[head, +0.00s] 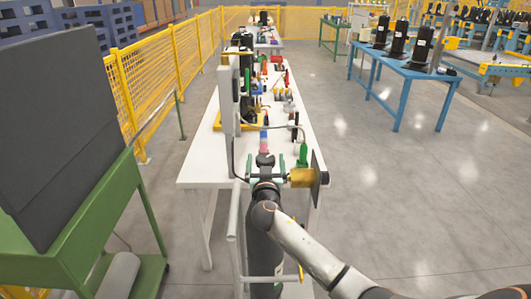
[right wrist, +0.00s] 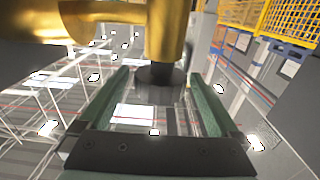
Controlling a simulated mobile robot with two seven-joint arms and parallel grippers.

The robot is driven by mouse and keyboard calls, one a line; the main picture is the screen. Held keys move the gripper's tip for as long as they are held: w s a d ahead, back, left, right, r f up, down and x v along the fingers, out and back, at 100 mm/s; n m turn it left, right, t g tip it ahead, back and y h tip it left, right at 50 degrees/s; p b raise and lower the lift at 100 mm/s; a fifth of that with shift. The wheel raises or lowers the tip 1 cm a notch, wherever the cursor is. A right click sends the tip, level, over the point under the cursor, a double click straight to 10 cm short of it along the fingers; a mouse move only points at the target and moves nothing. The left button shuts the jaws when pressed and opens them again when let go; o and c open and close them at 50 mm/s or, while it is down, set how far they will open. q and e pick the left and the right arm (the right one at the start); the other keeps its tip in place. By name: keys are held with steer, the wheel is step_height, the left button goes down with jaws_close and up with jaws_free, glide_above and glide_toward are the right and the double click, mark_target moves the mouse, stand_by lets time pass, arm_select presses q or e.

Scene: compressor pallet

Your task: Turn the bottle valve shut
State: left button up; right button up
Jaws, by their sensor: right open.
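The brass bottle valve (head: 302,177) shows in the head view just right of my right gripper, near the front edge of the white table. In the right wrist view its brass body (right wrist: 166,28) crosses the top, with a short black knob (right wrist: 160,76) at its lower end. My right gripper (head: 265,162) has green fingers, spread apart. In the wrist view the knob appears between the two fingers (right wrist: 153,90), with gaps at both sides; I cannot tell its depth from them. A dark upright cylinder (head: 263,250) stands below, partly hidden by my right arm. My left gripper is not in view.
The long white table (head: 205,168) holds several small parts and tools. A white rail frame (head: 237,238) stands beside the cylinder. A green stand with a dark panel (head: 60,120) is at the left. A blue table (head: 420,72) stands back right. The right floor is clear.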

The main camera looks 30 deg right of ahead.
mark_target(265, 154)
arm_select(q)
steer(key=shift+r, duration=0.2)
arm_select(e)
steer(key=shift+x, duration=1.7)
